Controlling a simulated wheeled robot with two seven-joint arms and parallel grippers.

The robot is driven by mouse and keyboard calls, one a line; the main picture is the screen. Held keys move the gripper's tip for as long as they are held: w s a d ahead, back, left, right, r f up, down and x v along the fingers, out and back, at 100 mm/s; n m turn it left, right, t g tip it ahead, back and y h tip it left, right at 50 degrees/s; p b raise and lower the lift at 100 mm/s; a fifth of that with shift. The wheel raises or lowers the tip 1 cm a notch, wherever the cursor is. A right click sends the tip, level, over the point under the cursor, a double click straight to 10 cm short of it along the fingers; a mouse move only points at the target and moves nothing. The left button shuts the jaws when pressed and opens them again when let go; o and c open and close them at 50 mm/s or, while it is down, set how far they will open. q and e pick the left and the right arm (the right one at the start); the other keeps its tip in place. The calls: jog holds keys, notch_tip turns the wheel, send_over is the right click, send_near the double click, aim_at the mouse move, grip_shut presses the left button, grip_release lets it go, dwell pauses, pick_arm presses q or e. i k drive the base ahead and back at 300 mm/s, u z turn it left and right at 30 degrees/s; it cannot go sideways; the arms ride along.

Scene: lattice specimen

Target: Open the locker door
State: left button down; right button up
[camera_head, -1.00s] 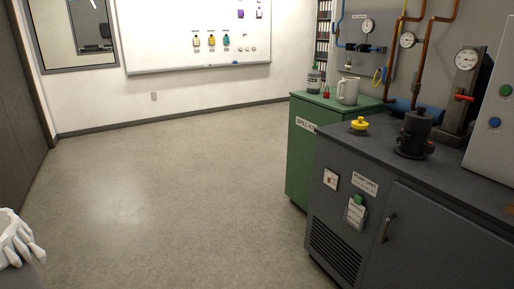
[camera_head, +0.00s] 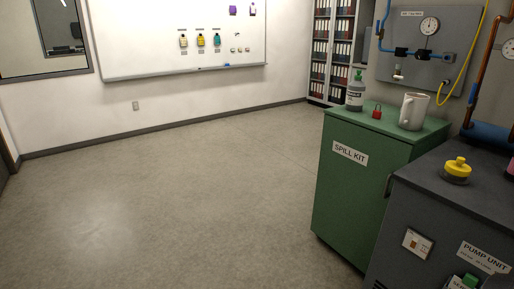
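No door labelled as a locker shows in this view. A green cabinet (camera_head: 340,200) labelled "SPILL KIT" stands at the right, with a dark handle (camera_head: 388,186) on its right-hand face; it looks shut. Whether this is the locker I cannot tell. Neither of my grippers is in view.
A dark pump unit (camera_head: 420,215) stands in front of the green cabinet at the right. A bottle (camera_head: 356,92), a red padlock (camera_head: 377,111) and a white jug (camera_head: 412,111) stand on the cabinet. A binder shelf (camera_head: 331,50) is at the back. The floor (camera_head: 180,190) is clear.

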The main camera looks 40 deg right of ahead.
aim_at(354, 184)
jog(key=z, duration=0.3)
jog(key=i, duration=2.05)
jog(key=z, duration=2)
jog(key=i, duration=1.05)
jog(key=z, duration=0.75)
jog(key=i, duration=0.45)
jog(key=z, duration=0.05)
